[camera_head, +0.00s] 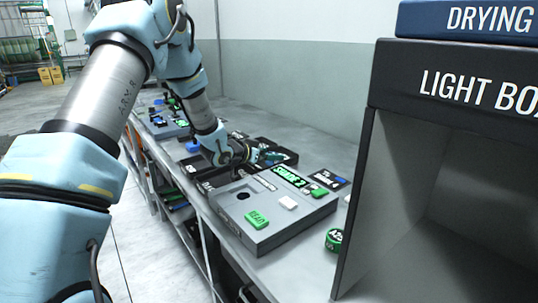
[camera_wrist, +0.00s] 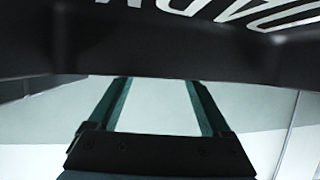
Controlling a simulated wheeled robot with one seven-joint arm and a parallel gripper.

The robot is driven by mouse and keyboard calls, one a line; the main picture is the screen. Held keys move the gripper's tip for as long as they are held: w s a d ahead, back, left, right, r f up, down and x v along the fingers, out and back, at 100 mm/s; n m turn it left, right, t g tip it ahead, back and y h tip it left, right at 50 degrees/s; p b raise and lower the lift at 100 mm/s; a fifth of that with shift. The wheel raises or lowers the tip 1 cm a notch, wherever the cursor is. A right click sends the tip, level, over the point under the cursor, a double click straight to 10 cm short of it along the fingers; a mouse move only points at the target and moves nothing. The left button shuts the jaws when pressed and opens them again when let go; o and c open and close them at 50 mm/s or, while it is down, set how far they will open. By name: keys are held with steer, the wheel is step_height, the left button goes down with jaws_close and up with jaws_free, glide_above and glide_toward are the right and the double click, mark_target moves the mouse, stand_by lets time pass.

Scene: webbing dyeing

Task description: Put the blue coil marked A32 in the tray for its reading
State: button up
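My gripper (camera_head: 262,157) is low over the bench by black trays (camera_head: 290,158), beyond the grey reader. In the wrist view its two teal fingers (camera_wrist: 158,85) stand apart with only a pale surface between them. A dark edge with white letters, cut off, crosses the top of that view above the fingertips. I cannot make out a blue coil marked A32; small blue things (camera_head: 192,147) beyond are too small to read.
A green coil with a dark label (camera_head: 333,240) lies between the reader and the dark light box (camera_head: 375,200) at right. A blue drying box (camera_head: 465,20) sits on top of the light box.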

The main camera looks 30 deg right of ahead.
steer(key=shift+r, duration=0.2)
steer(key=b+v, duration=0.2)
steer(key=v, duration=1)
steer(key=w+a+n+y, duration=0.1)
steer(key=a, duration=0.1)
steer(key=w+a+n+t+y, duration=0.1)
steer(key=a, duration=0.2)
steer(key=a+t+y, duration=0.1)
steer(key=a, duration=0.2)
steer(key=shift+w+a+f+n+y, duration=0.25)
steer(key=shift+w+f+n+y, duration=0.05)
steer(key=shift+w+n+y, duration=0.1)
steer(key=s+a+n+y, duration=0.2)
steer(key=a+n+y, duration=0.25)
steer(key=a, duration=0.85)
steer(key=s+a+f+n+g+y, duration=0.1)
steer(key=s+a+n+g+y, duration=0.1)
steer(key=s+a, duration=0.4)
steer(key=s+a+n+g+y, duration=0.2)
steer(key=s+a, duration=0.4)
steer(key=s, duration=0.4)
steer(key=shift+s+f+n+g, duration=0.4)
steer(key=shift+n+g, duration=0.15)
steer(key=shift+g, duration=0.15)
steer(key=shift+r, duration=0.2)
